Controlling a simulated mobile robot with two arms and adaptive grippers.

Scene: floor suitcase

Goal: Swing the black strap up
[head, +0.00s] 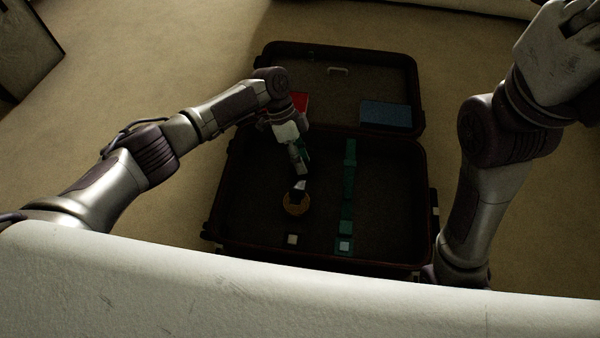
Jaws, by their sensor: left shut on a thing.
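An open dark suitcase (222,235) lies on the floor, its lid folded back at the far side. My left gripper (299,174) reaches down into the left half of the base, just above a round tan item (296,206). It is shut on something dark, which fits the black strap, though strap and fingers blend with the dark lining. A pale square tab (291,239) lies near the front. A teal strap (348,185) lies lengthwise along the base at right, with a pale square at its near end. My right gripper is out of view.
A red item (300,101) and a blue item (386,115) lie in the lid, below a pale handle (338,71). My right arm stands raised beside the suitcase's right side. The carpet (150,80) left of the suitcase is clear.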

